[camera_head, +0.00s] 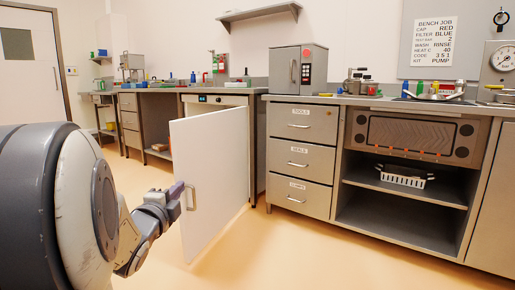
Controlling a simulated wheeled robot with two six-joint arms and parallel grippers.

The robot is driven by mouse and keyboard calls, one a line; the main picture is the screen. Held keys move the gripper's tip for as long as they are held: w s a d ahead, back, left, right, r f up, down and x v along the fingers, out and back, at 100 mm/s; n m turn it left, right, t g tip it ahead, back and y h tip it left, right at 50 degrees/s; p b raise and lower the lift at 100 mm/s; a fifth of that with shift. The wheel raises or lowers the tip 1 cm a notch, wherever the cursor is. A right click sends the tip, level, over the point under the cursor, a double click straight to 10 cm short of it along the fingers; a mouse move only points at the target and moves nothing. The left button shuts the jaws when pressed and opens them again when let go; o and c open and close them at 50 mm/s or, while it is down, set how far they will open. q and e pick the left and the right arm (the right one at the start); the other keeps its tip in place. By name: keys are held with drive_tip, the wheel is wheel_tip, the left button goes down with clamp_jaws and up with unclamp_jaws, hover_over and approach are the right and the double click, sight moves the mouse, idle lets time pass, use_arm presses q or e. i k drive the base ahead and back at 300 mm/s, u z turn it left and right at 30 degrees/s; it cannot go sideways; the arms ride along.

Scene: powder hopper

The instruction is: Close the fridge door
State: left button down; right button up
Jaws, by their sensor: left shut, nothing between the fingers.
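The fridge is under the counter, with a white top strip (215,99) that carries a small dark display. Its white door (213,165) stands wide open and juts out into the room. A vertical handle (190,197) sits near the door's free edge. My left gripper (178,190) is shut and empty, right beside the handle at the door's left edge. I cannot tell whether it touches the door. The door hides most of the fridge's inside. My right gripper is not in view.
A grey drawer unit (301,153) stands just right of the fridge. Further right is an open shelf bay with a white basket (404,177). A small grey cabinet (298,69) stands on the counter. The floor (290,250) in front is clear.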

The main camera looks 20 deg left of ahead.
sight(210, 150)
drive_tip(key=z, duration=0.55)
drive_tip(key=i, duration=1.3)
drive_tip(key=u, duration=0.9)
drive_tip(key=i, duration=0.55)
drive_tip(key=u, duration=0.55)
